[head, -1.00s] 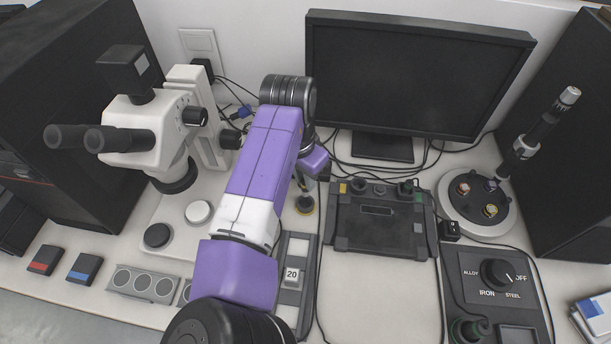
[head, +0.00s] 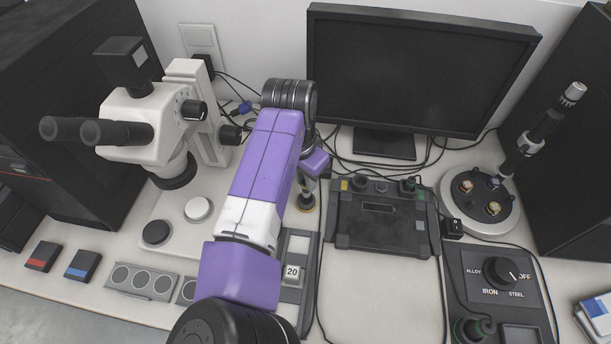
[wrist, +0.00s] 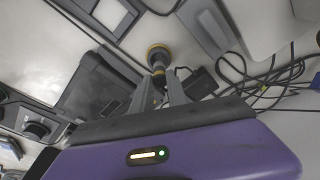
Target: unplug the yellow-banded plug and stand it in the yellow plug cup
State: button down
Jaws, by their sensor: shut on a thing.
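My gripper (head: 309,180) is shut on the yellow-banded plug (wrist: 158,71), which shows between the two fingers in the wrist view. The yellow plug cup (head: 305,207) stands on the bench left of the dark control box; its yellow rim shows in the wrist view (wrist: 158,48). The plug is lined up with the cup mouth, with its lower end at or in the rim. I cannot tell how deep it sits. My arm hides part of the bench left of the cup.
The dark control box (head: 381,225) stands right of the cup, with a green-banded plug (head: 408,184) at its back. A microscope (head: 150,130) stands left and a monitor (head: 420,70) behind. Loose cables (wrist: 265,85) lie near the gripper.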

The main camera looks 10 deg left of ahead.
jog(key=shift+f, duration=0.5)
jog(key=shift+f, duration=0.25)
jog(key=shift+f+b, duration=0.2)
jog(key=shift+b, duration=0.15)
dwell(0.3)
jog(key=shift+f, duration=0.35)
jog(key=shift+f+b, duration=0.45)
jog(key=shift+f, duration=0.4)
dwell(0.3)
jog(key=c, duration=1.2)
grip_release()
jog(key=shift+c, duration=0.2)
jog(key=shift+o, duration=0.3)
jog(key=o, duration=0.5)
